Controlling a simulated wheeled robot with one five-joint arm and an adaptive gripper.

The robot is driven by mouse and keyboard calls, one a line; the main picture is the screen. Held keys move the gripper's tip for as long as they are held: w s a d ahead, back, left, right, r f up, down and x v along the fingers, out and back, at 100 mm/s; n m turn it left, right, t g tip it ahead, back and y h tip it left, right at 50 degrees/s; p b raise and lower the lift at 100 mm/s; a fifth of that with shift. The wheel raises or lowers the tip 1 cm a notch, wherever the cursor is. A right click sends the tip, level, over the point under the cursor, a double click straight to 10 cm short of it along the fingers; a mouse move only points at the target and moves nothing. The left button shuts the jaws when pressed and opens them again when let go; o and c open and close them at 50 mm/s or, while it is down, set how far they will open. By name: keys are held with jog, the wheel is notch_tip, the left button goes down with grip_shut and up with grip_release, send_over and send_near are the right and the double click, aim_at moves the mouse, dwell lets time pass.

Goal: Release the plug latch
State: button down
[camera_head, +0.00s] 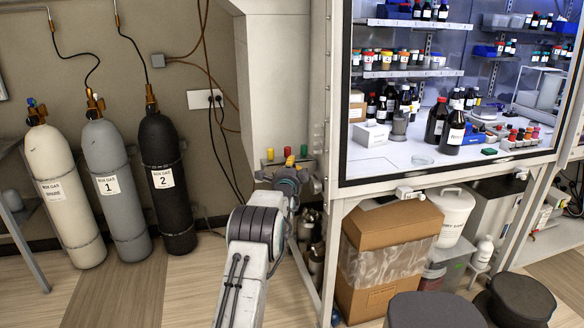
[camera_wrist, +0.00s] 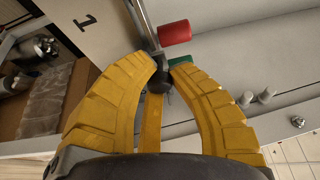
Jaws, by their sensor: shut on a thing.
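My gripper (camera_wrist: 162,68) has thick yellow fingers. In the wrist view its tips are closed around a small dark metal piece (camera_wrist: 158,86), beside a grey rod. The fingers hide part of this piece, and I cannot tell whether it is the plug latch. A red cylindrical knob (camera_wrist: 174,32) is just beyond the tips, with a green part (camera_wrist: 180,62) partly behind the right finger.
Several gas cylinders (camera_head: 118,190) stand at the left. A wall socket with plugs (camera_head: 203,99) and hanging cables is behind. A glass-fronted cabinet with bottles (camera_head: 447,125) is at the right, with a cardboard box (camera_head: 385,225) beneath and dark stools (camera_head: 520,298) in front.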

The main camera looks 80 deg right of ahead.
jog(key=shift+s+a+f+b, duration=0.15)
jog(key=shift+a+f+b, duration=0.15)
jog(key=shift+b, duration=0.4)
jog(key=shift+s+a+b, duration=0.25)
jog(key=shift+a+b, duration=0.15)
jog(key=shift+b, duration=0.2)
jog(key=c, duration=1.1)
grip_release()
jog(key=shift+a+r, duration=0.1)
jog(key=shift+r, duration=0.1)
jog(key=shift+a, duration=0.15)
jog(key=a, duration=1.1)
jog(key=shift+a, duration=0.35)
